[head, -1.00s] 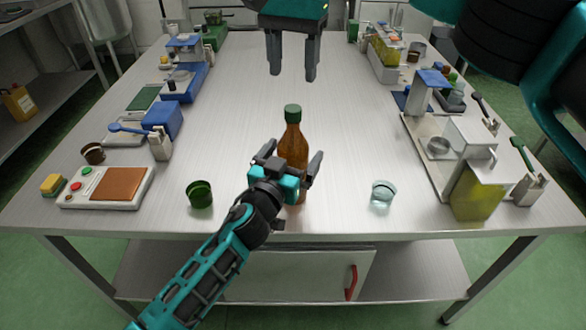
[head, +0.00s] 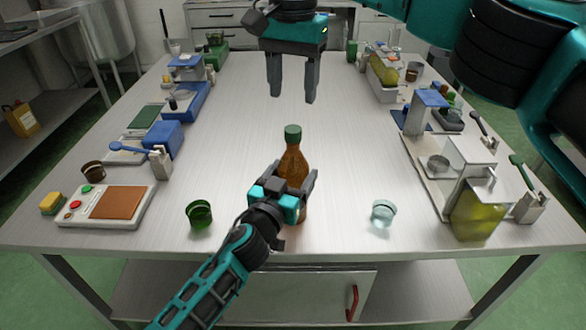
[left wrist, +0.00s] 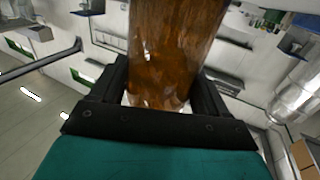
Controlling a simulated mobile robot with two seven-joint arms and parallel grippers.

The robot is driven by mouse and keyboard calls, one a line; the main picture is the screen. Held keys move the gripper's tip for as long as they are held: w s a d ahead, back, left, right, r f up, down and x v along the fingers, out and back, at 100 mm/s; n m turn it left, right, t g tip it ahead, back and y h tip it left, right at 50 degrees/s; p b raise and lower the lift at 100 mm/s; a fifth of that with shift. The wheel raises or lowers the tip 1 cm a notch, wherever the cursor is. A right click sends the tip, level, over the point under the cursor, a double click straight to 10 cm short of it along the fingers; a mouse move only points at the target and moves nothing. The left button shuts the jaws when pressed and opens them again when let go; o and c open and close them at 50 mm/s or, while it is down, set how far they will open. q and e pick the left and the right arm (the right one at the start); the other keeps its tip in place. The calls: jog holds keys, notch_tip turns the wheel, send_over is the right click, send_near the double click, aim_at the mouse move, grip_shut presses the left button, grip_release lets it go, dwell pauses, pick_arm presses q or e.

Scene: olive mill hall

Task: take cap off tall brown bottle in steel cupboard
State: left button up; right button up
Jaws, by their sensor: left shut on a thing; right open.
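A tall brown bottle (head: 293,165) with a green cap (head: 293,134) is upright at the near middle of the steel table (head: 335,120). My left gripper (head: 287,186) is shut on the bottle's body, below its neck. The left wrist view shows the brown glass (left wrist: 172,50) between both fingers. The fingers hide part of the bottle's lower body. My right gripper (head: 292,92) is open and empty, fingers pointing down, beyond the bottle in the picture. A steel cupboard (head: 290,296) with a red handle (head: 352,302) is under the table, its door shut.
A green cup (head: 199,214) stands left of the bottle and a clear glass (head: 383,213) right of it. A clear-sided device (head: 465,175) and a yellow-green container (head: 478,213) stand right. The table's middle is clear.

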aim_at(293, 128)
jog(key=m, duration=1.3)
jog(key=shift+m, duration=0.3)
jog(key=m, duration=0.5)
jog(key=shift+m, duration=0.3)
jog(key=m, duration=2)
jog(key=shift+m, duration=0.4)
jog(key=shift+f, duration=4.05)
jog(key=shift+c, duration=0.5)
